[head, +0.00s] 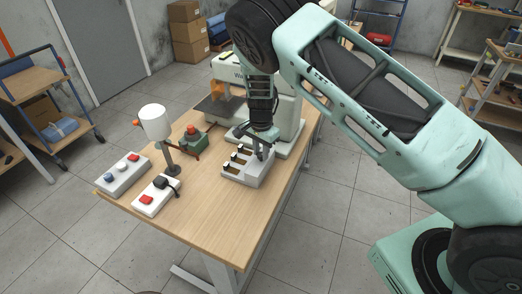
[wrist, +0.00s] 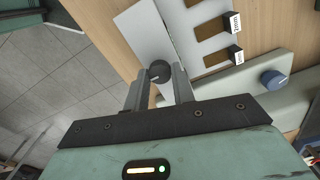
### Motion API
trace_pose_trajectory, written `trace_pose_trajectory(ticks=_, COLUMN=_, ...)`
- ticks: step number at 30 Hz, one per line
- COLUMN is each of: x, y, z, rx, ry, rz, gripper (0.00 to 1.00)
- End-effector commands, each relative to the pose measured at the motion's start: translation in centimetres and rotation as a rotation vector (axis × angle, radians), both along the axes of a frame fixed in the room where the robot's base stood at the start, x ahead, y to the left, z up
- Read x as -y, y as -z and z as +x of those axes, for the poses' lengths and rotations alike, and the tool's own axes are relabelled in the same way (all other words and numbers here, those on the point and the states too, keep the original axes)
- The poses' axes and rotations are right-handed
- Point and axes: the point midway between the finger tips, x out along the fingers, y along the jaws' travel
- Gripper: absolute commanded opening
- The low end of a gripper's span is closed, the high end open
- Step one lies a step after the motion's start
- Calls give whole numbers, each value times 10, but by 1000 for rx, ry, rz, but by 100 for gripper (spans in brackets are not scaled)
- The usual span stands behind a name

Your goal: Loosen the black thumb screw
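The black thumb screw (wrist: 158,70) is a round dark knob with a light mark, on a white fixture (wrist: 142,30) in the wrist view. My gripper (wrist: 159,78) has one finger on either side of the knob, at the fingertips. The knob nearly fills the gap, and I cannot tell whether the fingers touch it. In the head view my gripper (head: 263,153) points down at the right end of the slotted white fixture (head: 240,177). The thumb screw cannot be made out there behind the fingers.
A pale green machine (head: 287,108) stands right behind the fixture, with a blue knob (wrist: 272,79) near its base. A lamp-like white cup (head: 154,121), a green-red device (head: 192,140) and two button boxes (head: 122,176) (head: 153,200) stand left. The front of the wooden table (head: 215,218) is clear.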

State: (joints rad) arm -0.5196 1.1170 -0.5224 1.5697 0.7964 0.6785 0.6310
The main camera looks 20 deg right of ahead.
Motion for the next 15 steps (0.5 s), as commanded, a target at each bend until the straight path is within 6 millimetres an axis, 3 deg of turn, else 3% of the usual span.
trace_pose_trajectory(ticks=1, x=0, y=0, z=0, rx=0, ry=0, rz=0, gripper=10)
trace_pose_trajectory(ticks=2, x=0, y=0, z=0, rx=0, ry=0, rz=0, gripper=2)
trace_pose_trajectory(ticks=15, x=0, y=1, z=0, rx=0, ry=-67, rz=1, gripper=2)
